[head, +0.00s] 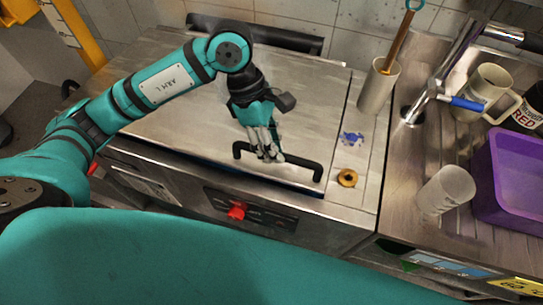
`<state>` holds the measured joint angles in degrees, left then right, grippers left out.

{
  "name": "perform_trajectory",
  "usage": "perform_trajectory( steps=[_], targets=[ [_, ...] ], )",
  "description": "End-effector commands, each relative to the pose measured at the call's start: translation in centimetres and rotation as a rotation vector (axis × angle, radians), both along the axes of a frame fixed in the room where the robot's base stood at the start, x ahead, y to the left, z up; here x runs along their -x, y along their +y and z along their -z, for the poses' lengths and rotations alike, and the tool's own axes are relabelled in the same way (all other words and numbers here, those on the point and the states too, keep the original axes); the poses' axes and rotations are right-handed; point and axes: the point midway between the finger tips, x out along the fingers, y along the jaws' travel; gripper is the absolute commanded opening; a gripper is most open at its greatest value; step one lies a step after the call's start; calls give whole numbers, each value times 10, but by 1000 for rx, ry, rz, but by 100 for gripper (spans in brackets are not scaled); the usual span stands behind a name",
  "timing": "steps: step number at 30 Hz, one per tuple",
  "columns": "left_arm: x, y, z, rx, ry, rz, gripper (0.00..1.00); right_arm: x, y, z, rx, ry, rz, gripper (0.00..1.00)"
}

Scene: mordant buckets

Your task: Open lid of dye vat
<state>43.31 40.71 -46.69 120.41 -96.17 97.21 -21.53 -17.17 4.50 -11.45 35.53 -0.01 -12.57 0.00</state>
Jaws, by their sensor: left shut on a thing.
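The dye vat's lid (182,115) is a broad flat metal plate on top of the steel vat (320,213). A black bar handle (303,166) runs along its front edge. The lid's front edge shows a thin dark gap above the vat's front; I cannot tell whether it is raised. My left gripper (268,157) comes down from above and is shut on the handle near its middle. The fingers hide part of the bar. My right gripper is not in view.
A red knob (237,212) sits on the vat's front. Right of the lid are a brass ring (347,178), a blue object (352,138) and a grey cylinder (379,86) with a tool in it. The right counter holds a tap, a mug (487,92), a cup (446,191) and a purple tub (507,222).

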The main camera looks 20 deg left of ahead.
Motion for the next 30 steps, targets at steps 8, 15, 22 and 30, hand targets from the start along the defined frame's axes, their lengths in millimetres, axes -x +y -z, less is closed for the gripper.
perform_trajectory(
  steps=[8,15,22,30],
  targets=[
    [-40,0,-93,3,-16,-10,0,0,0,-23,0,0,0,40],
    [-77,0,-148,3,-13,-13,0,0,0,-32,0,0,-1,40],
    [-101,0,-175,3,-10,-13,0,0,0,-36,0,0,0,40],
    [-110,0,-182,1,-5,-11,0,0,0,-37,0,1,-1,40]
  ],
)
